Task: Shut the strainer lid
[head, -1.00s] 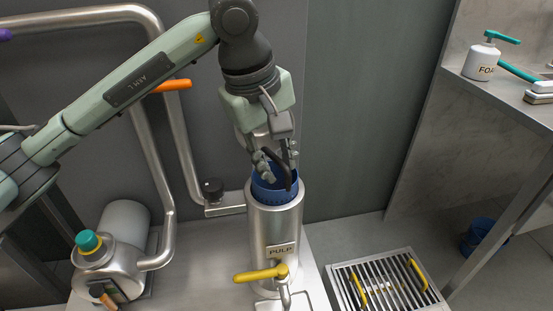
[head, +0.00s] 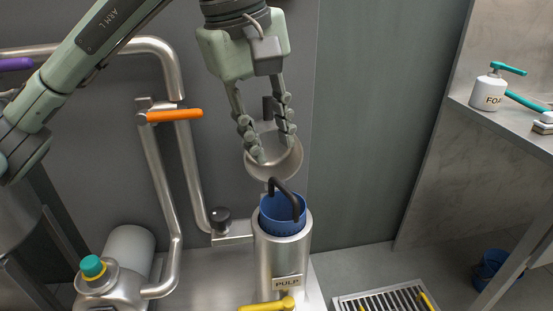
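The strainer is an upright steel cylinder (head: 267,262) labelled PULP. A blue basket (head: 282,222) sits in its mouth, with a dark curved handle (head: 285,191) standing above the rim. The round steel lid (head: 285,166) stands raised and tilted behind and above the mouth, so the strainer is open. My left gripper (head: 272,146) points down in front of the lid, above the basket. Its fingers are apart with nothing held between them; they hide part of the lid. I cannot tell if they touch it. My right gripper is not in view.
An orange-handled valve (head: 175,115) and steel pipes stand at the left. A black knob (head: 219,219) is beside the strainer. A yellow handle (head: 266,305) is at its front. A teal-capped pump (head: 93,267) stands lower left. A floor grate (head: 384,301) lies lower right.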

